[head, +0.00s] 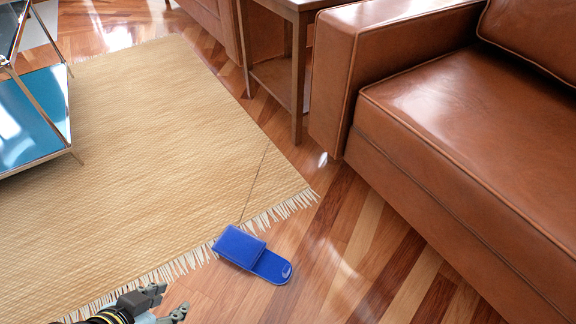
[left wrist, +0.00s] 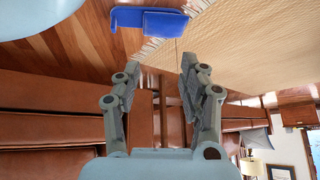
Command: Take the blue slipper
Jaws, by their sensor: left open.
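The blue slipper (head: 251,254) lies at the fringed edge of the rug, its strap end at the fringe and its other end on the wooden floor. In the left wrist view the slipper (left wrist: 150,20) shows near the top, beyond the fingertips and apart from them. My left gripper (head: 166,301) is at the bottom of the head view, left of and nearer than the slipper. In the left wrist view its fingers (left wrist: 160,72) are spread with nothing between them. My right gripper is not in view.
A woven tan rug (head: 150,140) covers the left floor. A brown leather sofa (head: 440,110) stands at right, beside a wooden side table (head: 297,70). A glass-and-metal table (head: 35,115) stands at left. Bare wooden floor (head: 340,240) is free around the slipper.

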